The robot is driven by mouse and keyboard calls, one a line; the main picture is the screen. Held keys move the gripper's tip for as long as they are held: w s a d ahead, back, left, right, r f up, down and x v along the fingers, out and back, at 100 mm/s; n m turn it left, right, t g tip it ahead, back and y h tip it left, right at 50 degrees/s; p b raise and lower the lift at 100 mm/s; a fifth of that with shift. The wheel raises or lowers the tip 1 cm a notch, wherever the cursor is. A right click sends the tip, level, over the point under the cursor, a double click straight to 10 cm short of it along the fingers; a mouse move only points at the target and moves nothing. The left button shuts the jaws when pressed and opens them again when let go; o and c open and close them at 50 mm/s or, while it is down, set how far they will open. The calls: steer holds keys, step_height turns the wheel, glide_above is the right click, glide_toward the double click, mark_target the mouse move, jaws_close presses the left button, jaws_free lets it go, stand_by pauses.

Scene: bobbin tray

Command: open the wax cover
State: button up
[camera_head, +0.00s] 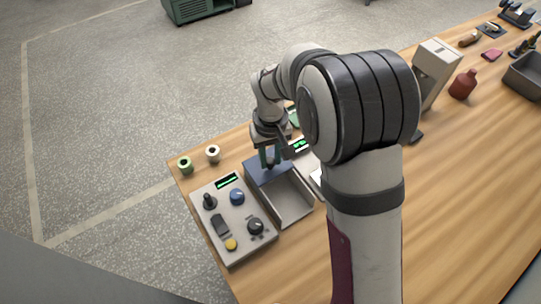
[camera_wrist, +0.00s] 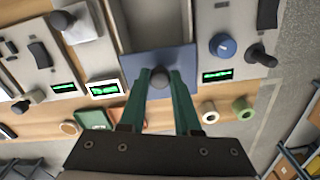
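The likely wax cover is a flat blue-grey plate (camera_head: 262,174) with a dark round knob (camera_wrist: 160,77). It lies at the far end of a grey open-topped tray (camera_head: 296,207); the near part of the tray is uncovered and looks empty. The plate also shows in the wrist view (camera_wrist: 131,65). My gripper (camera_head: 269,163) points down over the plate. In the wrist view its two green fingers (camera_wrist: 160,74) stand on either side of the knob. I cannot tell whether they press on it or leave a small gap.
A control panel (camera_head: 218,237) with knobs and a yellow button stands left of the tray. A green spool (camera_head: 185,166) and a white spool (camera_head: 213,154) stand near the table's far left edge. My arm hides much of the table to the right of the tray.

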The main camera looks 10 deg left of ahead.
jaws_close()
stand_by(0.9)
steer(key=s+d, duration=0.6)
steer(key=shift+s+d, duration=0.2)
steer(key=shift+d, duration=0.05)
steer(key=o, duration=0.8)
jaws_free()
